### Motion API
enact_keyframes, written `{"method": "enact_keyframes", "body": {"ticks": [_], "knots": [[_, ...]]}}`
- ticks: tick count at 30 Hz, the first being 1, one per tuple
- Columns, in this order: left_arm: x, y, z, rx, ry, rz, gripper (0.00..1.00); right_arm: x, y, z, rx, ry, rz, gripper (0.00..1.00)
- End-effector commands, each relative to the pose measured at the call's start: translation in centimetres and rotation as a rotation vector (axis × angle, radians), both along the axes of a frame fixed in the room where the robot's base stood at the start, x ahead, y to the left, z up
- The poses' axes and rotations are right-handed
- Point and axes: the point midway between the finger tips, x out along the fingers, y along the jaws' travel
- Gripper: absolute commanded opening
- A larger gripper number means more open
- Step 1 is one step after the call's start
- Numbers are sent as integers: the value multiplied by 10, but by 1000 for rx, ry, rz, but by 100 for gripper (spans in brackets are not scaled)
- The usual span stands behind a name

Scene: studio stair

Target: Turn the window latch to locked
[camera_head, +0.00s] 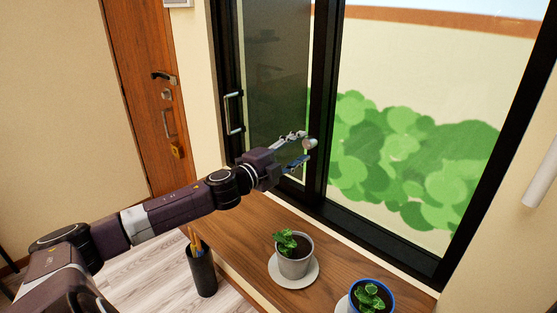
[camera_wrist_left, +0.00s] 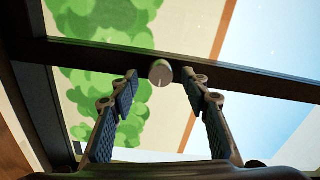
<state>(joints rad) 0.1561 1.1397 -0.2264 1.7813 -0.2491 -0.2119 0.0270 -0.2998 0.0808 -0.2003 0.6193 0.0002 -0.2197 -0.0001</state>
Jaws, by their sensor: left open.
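The window latch is a round grey knob (camera_wrist_left: 160,72) on the dark middle bar of the window. In the head view, the knob (camera_head: 310,143) shows beside my left fingertips. My left gripper (camera_head: 304,149) is open, with its arm reaching in from the left over the sill. In the left wrist view, the fingers of my left gripper (camera_wrist_left: 161,82) stand on either side of the knob, with gaps visible; I cannot tell whether they touch it. A small pale mark shows on the knob's face. My right gripper is not in view.
A wooden sill (camera_head: 228,216) below holds a grey potted plant (camera_head: 294,262) on a saucer and a blue-rimmed pot (camera_head: 371,298). A dark pen cup (camera_head: 202,271) stands left of the sill. The dark window frame (camera_head: 318,100) and pull handle (camera_head: 234,113) are close to my gripper.

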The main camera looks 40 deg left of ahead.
Motion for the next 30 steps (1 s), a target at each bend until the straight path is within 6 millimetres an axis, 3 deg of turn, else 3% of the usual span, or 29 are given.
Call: {"method": "enact_keyframes", "body": {"ticks": [30], "knots": [[-90, 6, -1, -2, 2, -2, 43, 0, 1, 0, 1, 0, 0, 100]]}}
